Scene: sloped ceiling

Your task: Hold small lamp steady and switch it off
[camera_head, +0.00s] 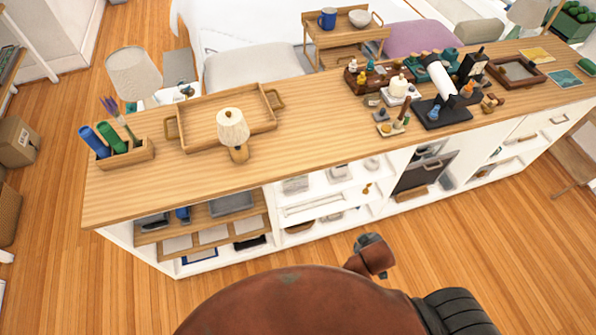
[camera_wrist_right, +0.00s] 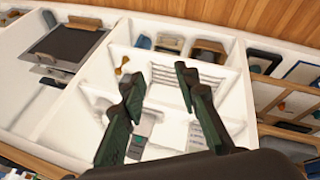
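The small lamp (camera_head: 232,130) stands upright on the wooden top of the long shelf unit, left of the middle in the head view. It has a pleated cream shade and a wooden base, and stands at the front right edge of a wooden tray. My right gripper (camera_wrist_right: 159,78) shows in the right wrist view with its two dark fingers apart and nothing between them. It is in front of the unit's white shelf compartments, and the lamp is not in that view.
The wooden tray (camera_head: 205,112) with side handles lies behind the lamp. A holder (camera_head: 127,158) with blue and green bottles stands to the left. A larger lamp (camera_head: 134,73) is behind it. The countertop (camera_head: 300,125) right of the small lamp is clear up to several small items.

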